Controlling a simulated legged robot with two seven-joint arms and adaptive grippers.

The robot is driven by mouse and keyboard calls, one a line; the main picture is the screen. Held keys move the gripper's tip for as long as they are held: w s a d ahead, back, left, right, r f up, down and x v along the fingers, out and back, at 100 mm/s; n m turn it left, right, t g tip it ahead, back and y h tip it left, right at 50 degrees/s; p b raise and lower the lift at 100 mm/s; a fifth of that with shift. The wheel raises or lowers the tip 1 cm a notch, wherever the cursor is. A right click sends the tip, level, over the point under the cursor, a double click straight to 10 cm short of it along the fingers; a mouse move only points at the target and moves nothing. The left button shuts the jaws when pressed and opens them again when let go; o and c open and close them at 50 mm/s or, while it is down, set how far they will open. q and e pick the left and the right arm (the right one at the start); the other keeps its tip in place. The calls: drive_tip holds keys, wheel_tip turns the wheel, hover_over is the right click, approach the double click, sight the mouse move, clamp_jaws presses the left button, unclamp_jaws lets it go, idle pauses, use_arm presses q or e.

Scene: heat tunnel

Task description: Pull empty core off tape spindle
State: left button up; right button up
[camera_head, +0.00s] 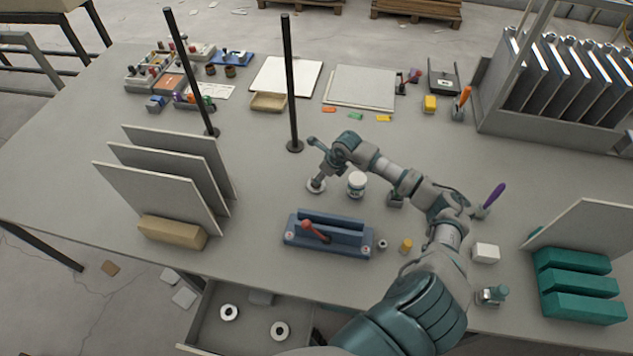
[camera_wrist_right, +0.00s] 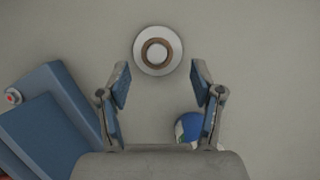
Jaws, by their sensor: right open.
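The tape spindle shows in the right wrist view as a round white disc (camera_wrist_right: 139,56) with a brown ring-shaped core (camera_wrist_right: 147,50) around its pale centre. In the head view the spindle's pale base (camera_head: 311,189) is on the table, partly hidden by my right gripper (camera_head: 318,175). My right gripper, also in the wrist view (camera_wrist_right: 160,78), is open with nothing between its fingers. The disc lies just beyond the fingertips, roughly centred between them. I cannot tell the height gap. My left gripper is not in view.
A white jar (camera_head: 356,184) stands close right of the spindle. A blue fixture with a red handle (camera_head: 328,237) is in front. Two black posts (camera_head: 291,90) rise behind and left. Grey panels (camera_head: 160,190) stand left.

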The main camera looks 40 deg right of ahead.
drive_tip(key=x, duration=0.4)
drive_tip(key=shift+w+a, duration=0.1)
drive_tip(key=shift+a, duration=0.1)
drive_tip(key=shift+f, duration=0.15)
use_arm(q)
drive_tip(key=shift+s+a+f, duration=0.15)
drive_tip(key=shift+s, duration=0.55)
use_arm(e)
drive_tip(key=c, duration=0.8)
drive_tip(key=shift+c, duration=0.2)
